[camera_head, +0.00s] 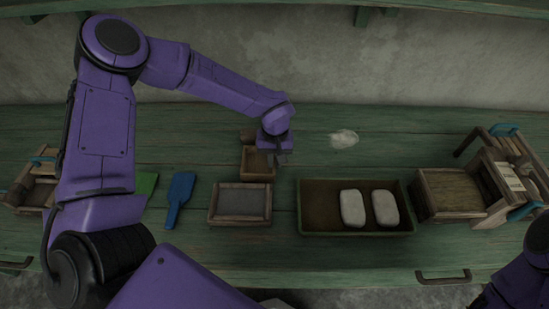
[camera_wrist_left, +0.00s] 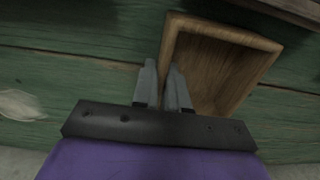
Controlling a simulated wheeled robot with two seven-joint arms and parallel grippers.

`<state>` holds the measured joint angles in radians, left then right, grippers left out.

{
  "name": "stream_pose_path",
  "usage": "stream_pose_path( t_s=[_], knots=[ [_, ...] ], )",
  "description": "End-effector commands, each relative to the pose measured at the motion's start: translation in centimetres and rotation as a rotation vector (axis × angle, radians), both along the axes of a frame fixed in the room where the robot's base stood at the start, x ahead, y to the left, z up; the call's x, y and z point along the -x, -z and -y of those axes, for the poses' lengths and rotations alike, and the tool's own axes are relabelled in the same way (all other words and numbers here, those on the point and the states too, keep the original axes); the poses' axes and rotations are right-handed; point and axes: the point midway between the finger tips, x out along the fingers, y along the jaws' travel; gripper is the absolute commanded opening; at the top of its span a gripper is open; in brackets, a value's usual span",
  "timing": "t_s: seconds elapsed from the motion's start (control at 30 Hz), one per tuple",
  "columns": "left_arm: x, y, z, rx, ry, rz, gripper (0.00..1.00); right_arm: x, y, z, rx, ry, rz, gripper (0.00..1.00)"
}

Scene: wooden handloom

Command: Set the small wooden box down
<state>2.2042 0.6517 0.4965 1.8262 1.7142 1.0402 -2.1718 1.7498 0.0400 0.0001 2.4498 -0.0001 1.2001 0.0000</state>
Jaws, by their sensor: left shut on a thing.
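The small wooden box (camera_head: 256,163) is an open, brown box behind the middle of the green table. My left gripper (camera_head: 279,158) is at its right side in the head view. In the left wrist view the box (camera_wrist_left: 262,78) shows its open inside, and my left gripper (camera_wrist_left: 162,72) is shut on one of its walls, a finger on either side. Whether the box's underside touches the table is hidden. My right gripper is out of view.
A grey-topped wooden frame (camera_head: 240,217) lies just in front of the box. A tray (camera_head: 324,231) with two white blocks is to the right. A blue paddle (camera_head: 180,194) lies left. A white tuft (camera_head: 343,138) lies behind; green table (camera_head: 400,150) around it is clear.

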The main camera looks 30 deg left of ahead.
Motion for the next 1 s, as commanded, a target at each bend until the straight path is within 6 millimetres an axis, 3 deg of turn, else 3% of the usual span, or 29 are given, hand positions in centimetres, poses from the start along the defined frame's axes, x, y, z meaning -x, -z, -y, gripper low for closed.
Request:
stream_pose_path(
  t_s=[0.27,0.3,0.37,0.73,1.0],
  knots=[
    [0.0,0.3,0.0,0.000,-0.001,-0.001,0.00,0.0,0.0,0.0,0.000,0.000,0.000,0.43],
    [0.0,0.3,0.0,0.000,-0.001,0.000,0.19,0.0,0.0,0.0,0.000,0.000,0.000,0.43],
    [0.0,0.3,0.0,0.000,-0.001,0.000,0.38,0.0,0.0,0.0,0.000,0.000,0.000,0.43],
    [0.0,-0.5,0.0,0.000,-0.001,0.001,0.38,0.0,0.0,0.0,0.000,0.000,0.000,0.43],
    [-0.1,-7.0,0.1,0.002,-0.002,0.005,0.38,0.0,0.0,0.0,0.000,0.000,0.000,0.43]
  ],
)
